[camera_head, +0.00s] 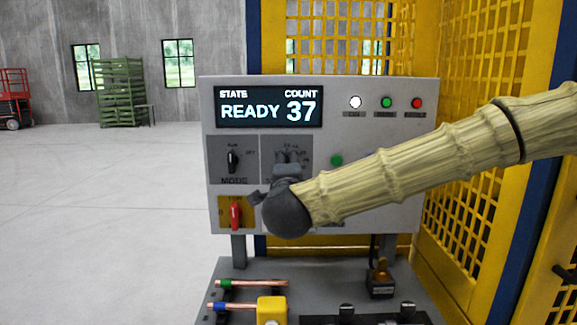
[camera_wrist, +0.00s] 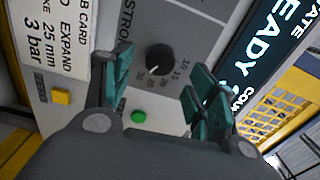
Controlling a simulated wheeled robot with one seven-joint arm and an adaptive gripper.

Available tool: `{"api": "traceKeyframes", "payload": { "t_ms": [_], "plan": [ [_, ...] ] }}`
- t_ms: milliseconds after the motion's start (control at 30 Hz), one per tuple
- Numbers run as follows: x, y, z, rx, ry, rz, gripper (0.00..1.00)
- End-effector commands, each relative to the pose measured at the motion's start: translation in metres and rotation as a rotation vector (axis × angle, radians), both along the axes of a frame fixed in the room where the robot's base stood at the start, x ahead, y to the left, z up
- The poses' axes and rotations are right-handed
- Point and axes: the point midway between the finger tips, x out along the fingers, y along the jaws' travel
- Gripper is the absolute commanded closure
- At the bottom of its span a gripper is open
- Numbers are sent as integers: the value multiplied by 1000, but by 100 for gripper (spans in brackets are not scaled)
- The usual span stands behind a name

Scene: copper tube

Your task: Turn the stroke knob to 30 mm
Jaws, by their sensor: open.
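The stroke knob (camera_wrist: 160,58) is a round black knob on the grey panel, ringed by printed numbers from 10 to 30. A pale mark shows near its lower edge, but I cannot read its setting surely. My gripper (camera_wrist: 160,66) is open, with one teal-padded finger on each side of the knob in the wrist view. The fingers look apart from the knob; their depth to the panel is hard to tell.
The control panel (camera_head: 385,190) has a display (camera_head: 268,107) reading READY 37. A mode knob (camera_head: 233,160) and a red switch (camera_head: 236,215) sit to the left. A green button (camera_wrist: 139,116) is near my fingers. Copper tubes (camera_head: 250,283) lie below; a yellow cage (camera_head: 480,130) stands right.

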Motion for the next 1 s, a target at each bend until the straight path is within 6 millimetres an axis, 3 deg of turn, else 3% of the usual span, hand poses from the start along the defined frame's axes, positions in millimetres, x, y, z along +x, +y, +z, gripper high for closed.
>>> {"api": "traceKeyframes", "payload": {
  "t_ms": [200, 400, 1000],
  "plan": [
    [-41, 0, 1, 0, -1, 1, 42],
    [-65, -1, 0, 0, 0, 0, 42],
    [-74, 0, 0, 0, 0, 1, 42]
  ]
}}
